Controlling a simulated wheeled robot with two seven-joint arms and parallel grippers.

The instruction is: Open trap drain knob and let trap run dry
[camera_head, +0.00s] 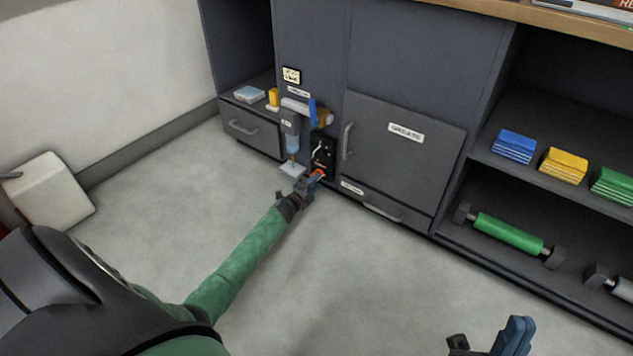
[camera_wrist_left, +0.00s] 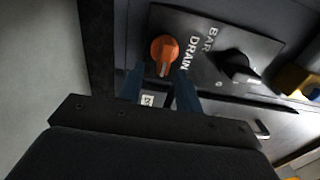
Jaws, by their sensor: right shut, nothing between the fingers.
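The orange drain knob (camera_wrist_left: 164,48) sits on a black panel (camera_wrist_left: 215,50) marked DRAIN in the left wrist view. Its white pointer line faces down towards my gripper. My left gripper (camera_wrist_left: 160,75) is open, its blue fingertips just short of the knob and to either side of it; I cannot tell whether they touch it. In the head view my left gripper (camera_head: 314,178) is at the low panel, partly hiding the knob. The trap (camera_head: 292,140) is a clear vessel with bluish liquid, left of the panel. My right gripper (camera_head: 514,332) is shut and empty at the bottom edge.
A black knob (camera_wrist_left: 238,67) marked BAR is beside the drain knob. A pale tray (camera_head: 292,169) lies below the trap. A grey door (camera_head: 400,165) is to the right. Open shelves hold coloured stacks and a green roller (camera_head: 508,234). The floor in front is clear.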

